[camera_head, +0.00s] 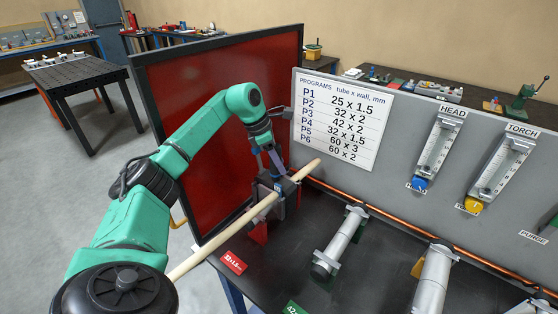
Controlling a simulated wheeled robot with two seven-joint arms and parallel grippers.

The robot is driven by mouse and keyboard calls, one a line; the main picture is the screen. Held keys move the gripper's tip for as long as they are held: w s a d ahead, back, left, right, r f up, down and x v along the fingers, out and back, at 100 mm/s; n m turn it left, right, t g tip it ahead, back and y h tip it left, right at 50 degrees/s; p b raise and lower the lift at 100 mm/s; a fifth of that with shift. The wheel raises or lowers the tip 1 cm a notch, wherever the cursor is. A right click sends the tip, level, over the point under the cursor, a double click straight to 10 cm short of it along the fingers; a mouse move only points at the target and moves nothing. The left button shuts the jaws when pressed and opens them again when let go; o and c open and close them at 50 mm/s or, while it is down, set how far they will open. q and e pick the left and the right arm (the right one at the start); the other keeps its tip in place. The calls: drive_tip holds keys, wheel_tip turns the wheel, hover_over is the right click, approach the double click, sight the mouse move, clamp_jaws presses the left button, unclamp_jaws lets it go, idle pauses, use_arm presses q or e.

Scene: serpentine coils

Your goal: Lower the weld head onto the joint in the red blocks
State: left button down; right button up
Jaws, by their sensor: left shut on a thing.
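Part of a red block (259,233) shows below the head and tube. The joint itself is hidden behind the head and gripper. My right gripper is not in view.
A red label (233,262) lies at the dark bench's left edge. Metal tubes in clamps (340,243) stand to the right. A grey panel (420,180) with a program chart (343,118) and gauges rises behind. A red screen (215,120) stands behind the arm.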

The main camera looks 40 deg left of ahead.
use_arm(q)
drive_tip(key=shift+f, duration=0.35)
idle(0.3)
drive_tip(key=shift+f+b, duration=0.55)
drive_tip(key=shift+f, duration=0.1)
drive_tip(key=shift+c, duration=1.8)
unclamp_jaws()
drive_tip(key=shift+s+d, duration=0.1)
drive_tip(key=shift+s, duration=0.05)
